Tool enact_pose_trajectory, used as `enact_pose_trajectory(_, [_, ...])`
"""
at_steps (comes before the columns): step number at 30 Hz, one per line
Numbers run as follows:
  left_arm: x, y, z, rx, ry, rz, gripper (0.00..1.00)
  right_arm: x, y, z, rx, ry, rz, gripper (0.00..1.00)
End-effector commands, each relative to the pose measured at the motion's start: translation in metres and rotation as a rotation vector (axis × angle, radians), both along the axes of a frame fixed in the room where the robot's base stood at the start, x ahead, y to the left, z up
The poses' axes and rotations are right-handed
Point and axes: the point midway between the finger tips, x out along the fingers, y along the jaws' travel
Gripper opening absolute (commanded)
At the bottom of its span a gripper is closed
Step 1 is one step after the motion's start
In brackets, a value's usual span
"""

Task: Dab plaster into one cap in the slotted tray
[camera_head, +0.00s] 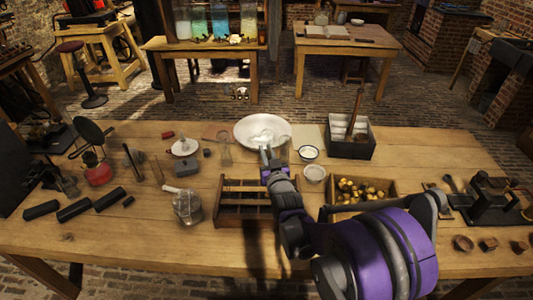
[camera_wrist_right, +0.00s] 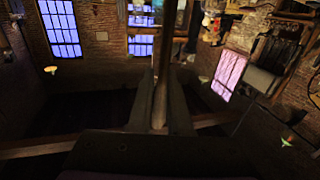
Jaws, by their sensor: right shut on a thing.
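My right gripper (camera_head: 270,169) reaches in over the slotted tray (camera_head: 235,224), just in front of the wide white bowl (camera_head: 240,133). The tool's far end is hard to make out; a pale piece shows by the bowl's front rim. White plaster (camera_head: 266,135) lies in the bowl. The slotted tray is dark wood with bars and slots, partly covered by my arm. Caps in it are too small to tell. My left gripper is not in view.
Two small bowls (camera_head: 309,153) (camera_head: 315,173) stand right of my gripper. A wooden box (camera_head: 331,211) of small yellowish pieces and a dark box (camera_head: 350,149) lie further right. A glass jar (camera_head: 187,207) stands left of the tray; dark cylinders (camera_head: 74,210) lie beyond.

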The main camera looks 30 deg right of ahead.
Motion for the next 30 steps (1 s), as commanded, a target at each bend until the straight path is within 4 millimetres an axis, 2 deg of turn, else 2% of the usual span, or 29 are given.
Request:
enact_pose_trajectory(15, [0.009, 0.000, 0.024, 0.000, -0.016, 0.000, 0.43, 0.000, 0.000, 0.032, 0.000, -0.001, 0.000, 0.00])
enact_pose_trajectory(30, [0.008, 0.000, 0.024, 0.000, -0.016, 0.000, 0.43, 0.000, 0.000, 0.031, 0.000, 0.000, 0.000, 0.00])
